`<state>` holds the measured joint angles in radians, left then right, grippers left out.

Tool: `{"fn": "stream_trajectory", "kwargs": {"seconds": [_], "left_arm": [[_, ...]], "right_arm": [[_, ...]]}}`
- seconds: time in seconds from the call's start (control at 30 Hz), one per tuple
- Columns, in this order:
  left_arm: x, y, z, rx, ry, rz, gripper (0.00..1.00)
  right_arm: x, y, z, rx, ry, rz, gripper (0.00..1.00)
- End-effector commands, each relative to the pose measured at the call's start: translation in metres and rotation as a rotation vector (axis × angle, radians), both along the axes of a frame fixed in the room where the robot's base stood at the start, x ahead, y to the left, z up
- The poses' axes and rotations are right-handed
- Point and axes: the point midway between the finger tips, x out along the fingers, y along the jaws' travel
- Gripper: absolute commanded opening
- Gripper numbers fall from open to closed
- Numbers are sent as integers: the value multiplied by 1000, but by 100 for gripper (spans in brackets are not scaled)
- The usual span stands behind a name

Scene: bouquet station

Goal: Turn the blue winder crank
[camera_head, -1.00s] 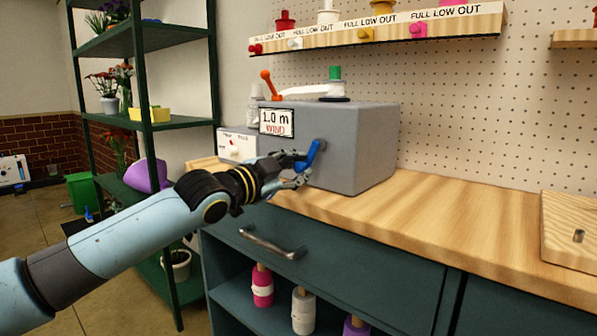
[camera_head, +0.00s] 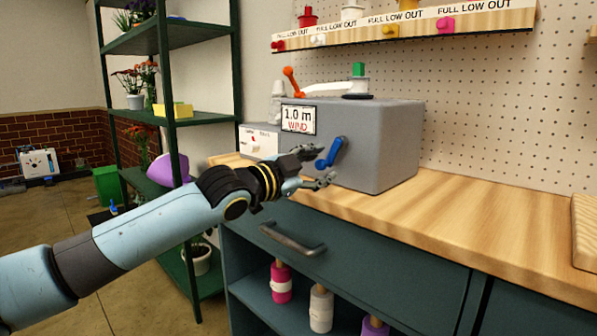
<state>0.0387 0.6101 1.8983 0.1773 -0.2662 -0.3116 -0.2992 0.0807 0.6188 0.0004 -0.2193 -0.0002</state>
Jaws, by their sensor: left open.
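The blue winder crank (camera_head: 331,153) sticks out from the front face of the grey winder box (camera_head: 382,150). It slants from upper right to lower left. A sign (camera_head: 298,119) on the box reads "1.0 m WIND". My left gripper (camera_head: 326,166) is open in front of the box, with its fingers close to the crank's lower left end. The crank is not held between the fingers; whether a finger touches it I cannot tell. My right gripper is not in view.
An orange lever (camera_head: 290,80) and a green-topped part (camera_head: 358,72) are on top of the box. A drawer handle (camera_head: 293,241) juts out below. A green shelf rack (camera_head: 165,100) stands left.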

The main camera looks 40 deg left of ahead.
Motion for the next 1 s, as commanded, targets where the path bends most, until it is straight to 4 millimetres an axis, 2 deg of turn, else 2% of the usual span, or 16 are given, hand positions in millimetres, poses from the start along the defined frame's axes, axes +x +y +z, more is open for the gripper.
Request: {"fn": "stream_trajectory", "kwargs": {"seconds": [0.6, 1.0], "left_arm": [[-69, 6, -2, 12, 9, 0, 45], [-108, 9, -2, 11, 8, 0, 45]], "right_arm": [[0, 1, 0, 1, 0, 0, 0], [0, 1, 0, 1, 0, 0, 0]]}}
